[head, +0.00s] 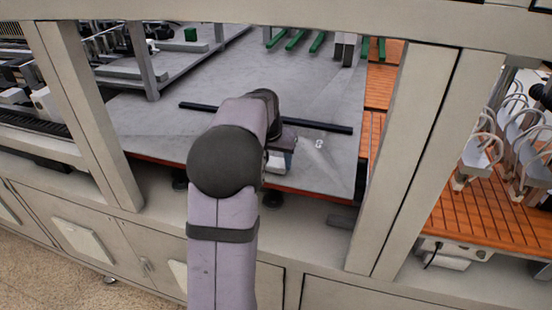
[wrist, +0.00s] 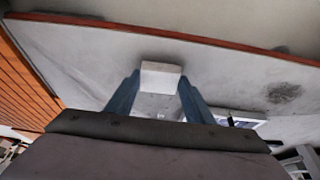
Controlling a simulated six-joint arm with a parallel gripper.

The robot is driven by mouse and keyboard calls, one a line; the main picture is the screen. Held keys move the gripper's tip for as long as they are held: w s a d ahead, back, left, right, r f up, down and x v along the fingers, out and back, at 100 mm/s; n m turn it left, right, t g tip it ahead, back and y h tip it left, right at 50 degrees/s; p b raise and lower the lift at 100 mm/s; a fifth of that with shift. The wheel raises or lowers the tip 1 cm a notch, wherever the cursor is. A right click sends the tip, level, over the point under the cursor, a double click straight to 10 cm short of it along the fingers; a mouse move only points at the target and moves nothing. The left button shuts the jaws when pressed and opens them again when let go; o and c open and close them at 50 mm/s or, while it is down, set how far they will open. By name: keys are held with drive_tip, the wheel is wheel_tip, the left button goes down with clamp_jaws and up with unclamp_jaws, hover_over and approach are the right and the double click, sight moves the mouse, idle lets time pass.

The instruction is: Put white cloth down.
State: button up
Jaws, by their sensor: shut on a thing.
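My gripper (wrist: 159,84) shows in the wrist view with two blue fingers, shut on a small white block-like piece, which I take to be the white cloth (wrist: 161,73). The cloth sits between the fingertips, with the grey table top (wrist: 85,60) behind it. In the head view my gripper is mostly hidden behind my own arm. A bit of the white cloth (head: 276,163) shows just right of my arm, near the front edge of the grey table (head: 240,75). I cannot tell whether the cloth touches the table.
A long black bar (head: 190,106) lies across the table behind my arm. Pale frame posts (head: 405,150) stand at both sides. Green strips (head: 295,40) lie at the back. Orange slatted surface (head: 376,92) borders the table on the right.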

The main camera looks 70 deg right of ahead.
drive_tip(key=shift+f, duration=0.2)
drive_tip(key=o, duration=0.9)
drive_tip(key=shift+r, duration=0.1)
drive_tip(key=shift+r, duration=0.2)
drive_tip(key=b+v, duration=0.3)
drive_tip(key=v, duration=0.9)
drive_tip(key=shift+a, duration=0.1)
drive_tip(key=shift+f, duration=0.1)
